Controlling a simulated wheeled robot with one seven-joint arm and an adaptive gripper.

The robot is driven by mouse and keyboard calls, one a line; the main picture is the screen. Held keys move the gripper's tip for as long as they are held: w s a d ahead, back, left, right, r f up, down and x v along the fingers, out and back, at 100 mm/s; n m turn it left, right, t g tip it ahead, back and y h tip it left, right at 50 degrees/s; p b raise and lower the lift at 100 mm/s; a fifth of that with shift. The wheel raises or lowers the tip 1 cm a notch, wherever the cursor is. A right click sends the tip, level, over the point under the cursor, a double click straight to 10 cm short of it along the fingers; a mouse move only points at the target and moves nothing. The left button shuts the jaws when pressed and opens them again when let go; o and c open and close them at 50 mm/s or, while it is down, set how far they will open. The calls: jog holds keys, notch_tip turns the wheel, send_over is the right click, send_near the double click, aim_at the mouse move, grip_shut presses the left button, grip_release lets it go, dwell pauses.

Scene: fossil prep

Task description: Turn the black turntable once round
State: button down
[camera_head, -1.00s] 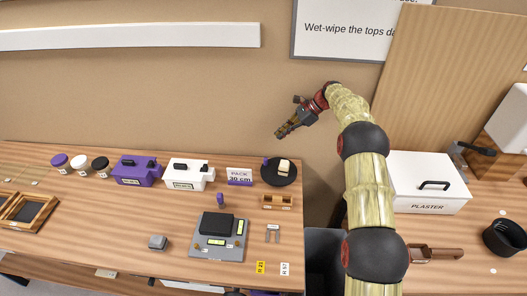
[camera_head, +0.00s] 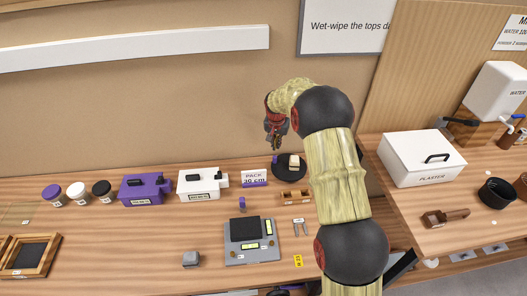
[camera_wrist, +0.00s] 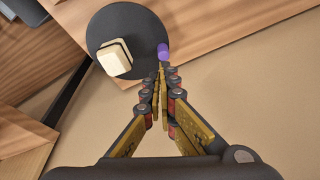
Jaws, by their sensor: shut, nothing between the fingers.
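The black turntable (camera_head: 288,174) is a round disc at the back of the left table, near its right end. In the wrist view the turntable (camera_wrist: 100,22) carries a cream block (camera_wrist: 115,58) off its centre and a purple peg (camera_wrist: 163,50) at its rim. The cream block also shows in the head view (camera_head: 294,161). My gripper (camera_head: 276,148) is above and just left of the turntable, pointing down, shut and empty. In the wrist view its fingertips (camera_wrist: 162,68) lie close to the purple peg; I cannot tell whether they touch.
A small wooden holder (camera_head: 296,197) and a grey scale (camera_head: 251,255) are in front. The wall is close behind.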

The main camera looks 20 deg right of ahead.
jog(key=w+n, duration=0.1)
jog(key=n+b, duration=0.1)
send_over(273, 165)
jog(key=w+d, duration=0.3)
jog(key=w, duration=0.1)
jog(key=shift+t, duration=0.4)
notch_tip(273, 165, down, 9)
jog(key=shift+s+d, duration=0.1)
jog(key=shift+s, duration=0.05)
jog(key=shift+s+a+r, duration=0.1)
jog(key=shift+a, duration=0.1)
jog(key=shift+s+a+n+y+p, duration=0.2)
jog(key=shift+s+a+n, duration=0.15)
jog(key=shift+n, duration=0.4)
jog(key=shift+s+a+n+y+p, duration=0.1)
jog(key=shift+s+a+n+p, duration=0.15)
jog(key=shift+n, duration=0.5)
jog(key=shift+s+a, duration=0.85)
jog(key=shift+s, duration=0.1)
jog(key=shift+s+a, duration=0.1)
jog(key=shift+s, duration=0.1)
